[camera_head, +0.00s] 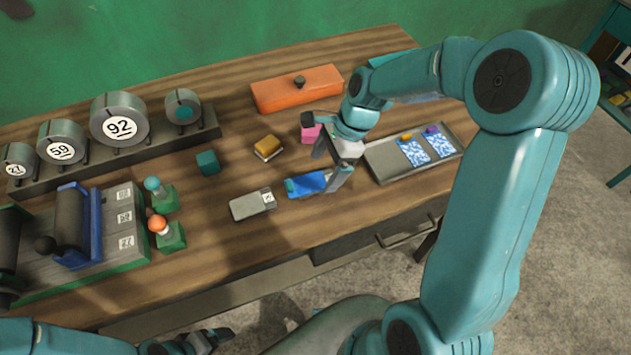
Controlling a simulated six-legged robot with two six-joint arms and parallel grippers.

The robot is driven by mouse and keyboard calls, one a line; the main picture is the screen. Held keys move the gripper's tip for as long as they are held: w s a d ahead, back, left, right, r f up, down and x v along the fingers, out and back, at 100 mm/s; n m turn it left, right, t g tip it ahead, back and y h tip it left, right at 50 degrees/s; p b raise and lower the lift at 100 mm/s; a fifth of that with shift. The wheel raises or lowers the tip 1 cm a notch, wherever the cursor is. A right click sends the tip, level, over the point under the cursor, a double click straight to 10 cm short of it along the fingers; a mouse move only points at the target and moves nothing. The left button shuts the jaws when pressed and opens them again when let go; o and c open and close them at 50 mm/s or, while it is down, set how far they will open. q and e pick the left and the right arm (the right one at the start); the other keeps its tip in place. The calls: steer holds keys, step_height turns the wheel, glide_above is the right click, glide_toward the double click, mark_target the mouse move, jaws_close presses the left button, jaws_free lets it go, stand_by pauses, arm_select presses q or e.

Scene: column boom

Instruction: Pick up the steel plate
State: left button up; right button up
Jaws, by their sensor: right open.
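A flat grey plate (252,205) with a small white label at its right end lies on the wooden table, left of a blue piece (306,185). I take it to be the steel plate. My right gripper (327,172) is open and points down above the table, to the right of the plate and apart from it. Its fingers are close to the blue piece and partly cover it; I cannot tell whether they touch. My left gripper (212,341) shows only in part at the bottom edge, away from the plate; its jaws are unclear.
A yellow-brown block (268,148), a teal cube (207,162) and a pink block (310,133) stand behind the plate. An orange box (298,89) is at the back. A metal tray (385,172) with patterned cards is at right. Numbered cylinders (119,120) and a roller device (75,228) fill the left.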

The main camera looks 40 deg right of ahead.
mark_target(315, 181)
steer(key=x, duration=0.4)
steer(key=shift+f, duration=0.1)
steer(key=shift+w, duration=0.1)
steer(key=c, duration=1.5)
jaws_close()
steer(key=shift+w, duration=0.1)
